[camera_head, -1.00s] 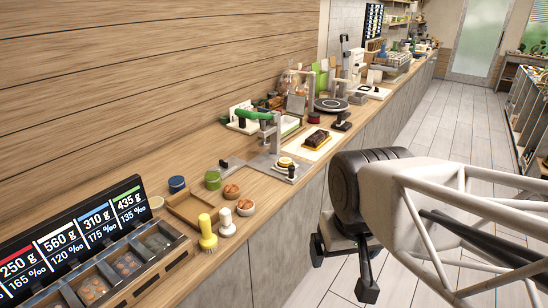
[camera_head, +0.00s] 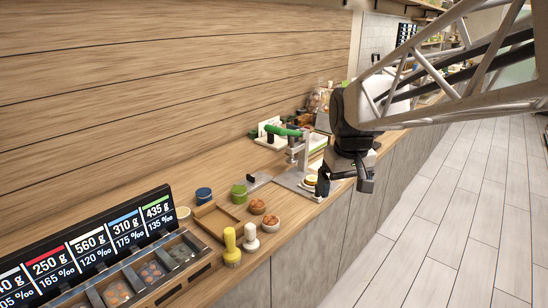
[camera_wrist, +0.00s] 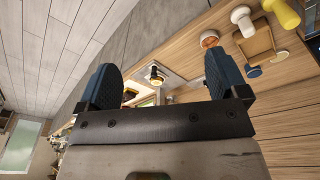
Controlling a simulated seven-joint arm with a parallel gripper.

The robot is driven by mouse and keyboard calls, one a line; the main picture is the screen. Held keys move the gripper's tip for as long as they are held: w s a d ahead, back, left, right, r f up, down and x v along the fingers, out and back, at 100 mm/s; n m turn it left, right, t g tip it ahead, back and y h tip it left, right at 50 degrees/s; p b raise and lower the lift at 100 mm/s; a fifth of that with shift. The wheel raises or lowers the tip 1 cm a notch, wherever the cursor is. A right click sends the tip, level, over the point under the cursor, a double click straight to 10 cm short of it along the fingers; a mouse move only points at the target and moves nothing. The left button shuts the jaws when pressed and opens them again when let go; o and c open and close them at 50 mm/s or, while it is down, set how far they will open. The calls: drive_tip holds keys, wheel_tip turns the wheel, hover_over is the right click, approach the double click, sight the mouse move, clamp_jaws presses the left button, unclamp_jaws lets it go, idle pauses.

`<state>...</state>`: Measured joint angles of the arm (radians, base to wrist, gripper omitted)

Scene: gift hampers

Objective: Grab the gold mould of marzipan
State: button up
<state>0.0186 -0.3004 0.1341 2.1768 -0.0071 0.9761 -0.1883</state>
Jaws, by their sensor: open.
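A small round mould with a gold rim and pale filling (camera_head: 310,180) stands on the metal plate of the press on the counter, partly hidden by my gripper. It is probably the gold mould of marzipan. In the wrist view a gold-rimmed round thing (camera_wrist: 156,77) shows beyond the fingers, between them in the picture, with a dark part on it. My gripper (camera_head: 345,184) is open and empty, above the counter's front edge just right of the mould. In the wrist view my gripper (camera_wrist: 162,70) has its two blue fingers wide apart, touching nothing.
A press with a green handle (camera_head: 284,131) stands just behind the mould. The aisle floor (camera_head: 450,230) is clear.

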drive_tip(key=w+n, duration=0.1)
drive_tip(key=w, duration=1.1)
drive_tip(key=n+g, duration=0.2)
drive_tip(key=n, duration=0.1)
hover_over(313, 178)
wheel_tip(313, 178, down, 15)
drive_tip(key=shift+s+f, duration=0.15)
drive_tip(key=shift+w+f, duration=0.25)
drive_tip(key=shift+f, duration=1.3)
drive_tip(key=shift+s+f, duration=0.15)
drive_tip(key=shift+f, duration=1.15)
drive_tip(key=shift+s+f, duration=0.1)
drive_tip(key=shift+f, duration=1.2)
